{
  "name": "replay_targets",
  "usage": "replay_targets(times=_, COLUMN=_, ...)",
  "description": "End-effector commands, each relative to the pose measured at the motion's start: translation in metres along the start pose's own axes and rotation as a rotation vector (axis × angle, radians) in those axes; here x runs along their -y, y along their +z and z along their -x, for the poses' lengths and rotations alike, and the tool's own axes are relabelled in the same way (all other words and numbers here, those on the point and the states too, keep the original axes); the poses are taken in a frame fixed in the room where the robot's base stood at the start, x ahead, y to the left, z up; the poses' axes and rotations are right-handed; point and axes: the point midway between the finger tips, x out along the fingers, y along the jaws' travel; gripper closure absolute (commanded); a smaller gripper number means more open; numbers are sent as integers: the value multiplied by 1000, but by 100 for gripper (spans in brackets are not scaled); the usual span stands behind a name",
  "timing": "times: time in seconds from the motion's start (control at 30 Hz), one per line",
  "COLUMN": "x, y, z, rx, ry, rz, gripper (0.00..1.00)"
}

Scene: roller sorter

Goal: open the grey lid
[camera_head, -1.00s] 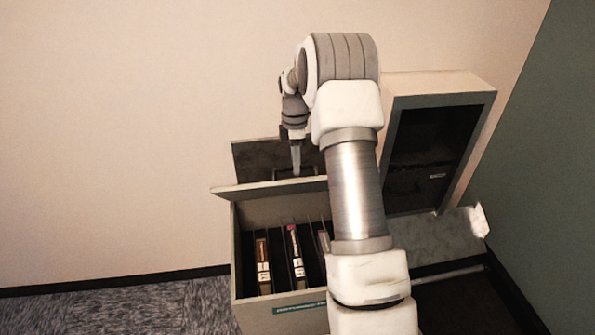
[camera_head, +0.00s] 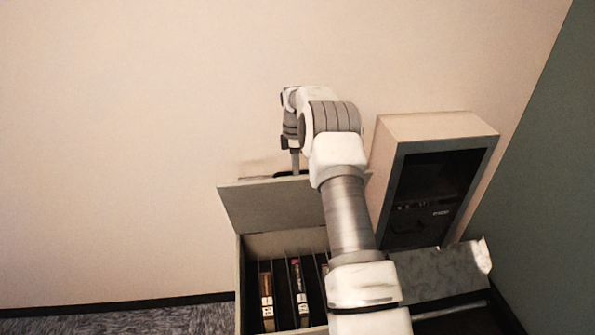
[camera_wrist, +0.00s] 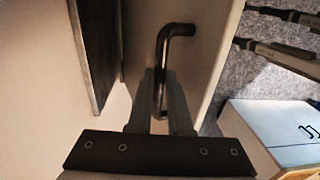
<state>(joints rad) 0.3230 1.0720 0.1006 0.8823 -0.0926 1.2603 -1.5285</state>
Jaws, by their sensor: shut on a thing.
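The grey lid (camera_head: 270,203) stands raised above the open grey box (camera_head: 240,285), its broad face toward the head camera. In the wrist view the lid is a pale panel (camera_wrist: 207,45) with a dark bent bar handle (camera_wrist: 178,30). My gripper (camera_wrist: 163,85) is shut on that handle, one finger on each side of the bar. In the head view my gripper (camera_head: 296,163) is at the lid's top edge; the lid and my arm hide its fingertips and part of the lid.
Several slim upright cases (camera_head: 299,285) stand between dividers in the box. A pale cabinet with a dark opening (camera_head: 435,180) stands right of my arm. A grey sloping panel (camera_head: 440,272) lies below it. The plain wall (camera_head: 130,120) rises behind the box.

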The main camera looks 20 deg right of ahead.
Motion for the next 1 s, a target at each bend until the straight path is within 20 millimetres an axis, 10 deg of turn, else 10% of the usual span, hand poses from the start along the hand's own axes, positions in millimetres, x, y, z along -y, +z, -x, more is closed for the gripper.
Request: replay_targets(times=1.0, x=-28, y=-5, z=2, rx=0, ry=-11, rz=2, gripper=100)
